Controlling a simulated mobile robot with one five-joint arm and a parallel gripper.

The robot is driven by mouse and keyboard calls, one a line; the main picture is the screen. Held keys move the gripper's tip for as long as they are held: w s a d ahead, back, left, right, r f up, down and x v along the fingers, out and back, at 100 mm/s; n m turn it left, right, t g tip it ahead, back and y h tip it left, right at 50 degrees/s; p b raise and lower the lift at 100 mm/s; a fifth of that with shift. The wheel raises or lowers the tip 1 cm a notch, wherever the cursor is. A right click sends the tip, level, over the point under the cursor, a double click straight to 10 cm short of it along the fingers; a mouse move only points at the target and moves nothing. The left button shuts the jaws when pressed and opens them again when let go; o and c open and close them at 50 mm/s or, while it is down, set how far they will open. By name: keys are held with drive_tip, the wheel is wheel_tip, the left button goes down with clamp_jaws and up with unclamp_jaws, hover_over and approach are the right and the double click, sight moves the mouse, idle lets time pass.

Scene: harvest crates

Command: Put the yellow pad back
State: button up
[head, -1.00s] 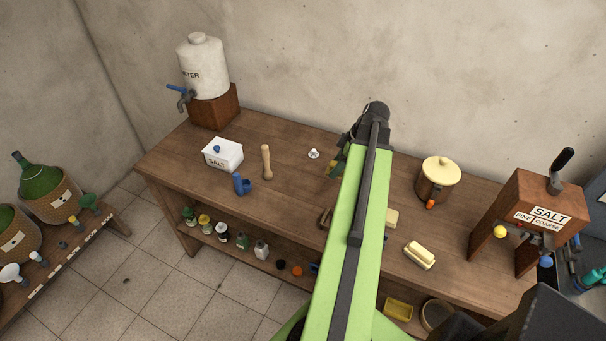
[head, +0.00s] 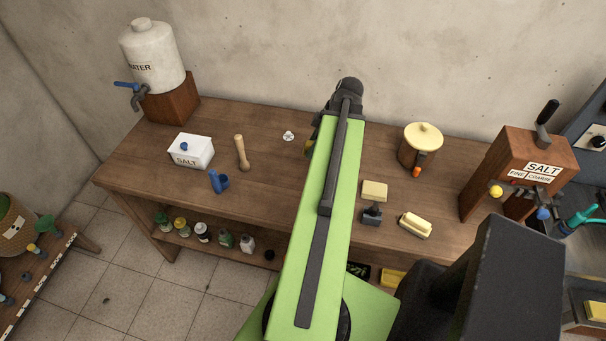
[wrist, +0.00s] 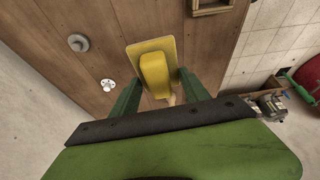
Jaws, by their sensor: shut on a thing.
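A yellow pad (wrist: 138,48) with a raised yellow grip block (wrist: 154,72) shows in the wrist view, between the green fingers. My gripper (wrist: 157,92) is shut on it. The brown bench top is behind the pad; I cannot tell how far below it lies. In the head view my gripper (head: 309,146) is over the bench, left of my green arm, with only a sliver of yellow showing. My arm hides most of the gripper and the pad there.

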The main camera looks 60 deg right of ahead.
drive_tip(key=s+f+b, duration=0.2)
drive_tip(key=s+f, duration=0.1)
drive_tip(key=s, duration=0.4)
drive_tip(key=b, duration=0.7)
hover_over(298, 170)
drive_tip(key=s, duration=0.1)
drive_tip(key=shift+m, duration=0.4)
drive_tip(key=f, duration=0.6)
drive_tip(key=shift+s+d+f, duration=0.2)
drive_tip(key=shift+f, duration=0.15)
drive_tip(key=shift+w, duration=0.15)
wheel_tip(298, 170, down, 4)
drive_tip(key=b, duration=0.4)
drive_tip(key=shift+f, duration=0.2)
drive_tip(key=shift+r+p, duration=0.25)
drive_tip(key=shift+p, duration=0.05)
drive_tip(key=shift+f, duration=0.2)
drive_tip(key=o, duration=1.2)
drive_tip(key=shift+r, duration=0.1)
